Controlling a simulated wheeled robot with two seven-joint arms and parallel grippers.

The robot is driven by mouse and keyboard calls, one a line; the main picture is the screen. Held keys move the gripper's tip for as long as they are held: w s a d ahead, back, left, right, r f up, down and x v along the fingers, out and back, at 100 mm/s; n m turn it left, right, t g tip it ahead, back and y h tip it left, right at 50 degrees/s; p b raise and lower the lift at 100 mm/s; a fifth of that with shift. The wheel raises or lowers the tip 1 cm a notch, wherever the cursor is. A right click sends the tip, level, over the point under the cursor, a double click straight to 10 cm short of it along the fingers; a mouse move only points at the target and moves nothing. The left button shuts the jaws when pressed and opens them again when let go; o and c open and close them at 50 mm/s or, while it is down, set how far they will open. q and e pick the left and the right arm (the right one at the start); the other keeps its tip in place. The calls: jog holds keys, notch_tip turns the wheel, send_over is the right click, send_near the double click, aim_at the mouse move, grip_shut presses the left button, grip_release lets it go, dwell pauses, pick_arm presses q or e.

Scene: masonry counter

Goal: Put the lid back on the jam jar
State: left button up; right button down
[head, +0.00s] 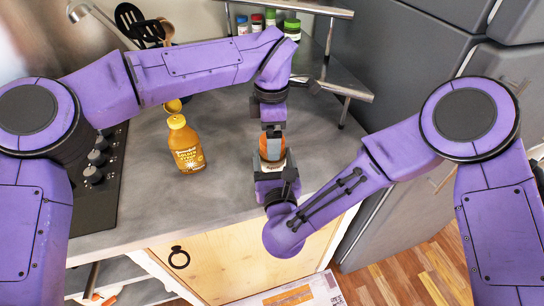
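The jam jar (272,148), orange-red with a pale lower part, stands upright near the counter's front edge, right of the middle. My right gripper (271,167) comes from the front, low on the jar, with dark fingers on both sides of it; it looks shut on the jar. My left gripper (272,131) points down directly over the jar's top, at or just above it. Its fingertips and the jar's mouth are too small and covered to make out. I cannot tell the lid apart, nor whether the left fingers hold it.
A yellow-orange sauce bottle (187,145) stands on the counter (225,185) to the left, with a small golden object (173,105) behind it. A stove with knobs (93,174) is at the left. A metal corner shelf (330,85) with small jars stands at the back. A grey fridge (400,60) is at the right.

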jog(key=shift+f, duration=0.1)
pick_arm(q)
notch_tip(320, 180, up, 12)
dwell(0.4)
pick_arm(e)
grip_release()
pick_arm(q)
jog(key=shift+f+b, duration=1.7)
jog(key=shift+f, duration=0.05)
pick_arm(e)
jog(key=s+d, duration=0.1)
jog(key=s, duration=0.9)
jog(key=shift+s, duration=0.2)
jog(key=shift+d, duration=0.1)
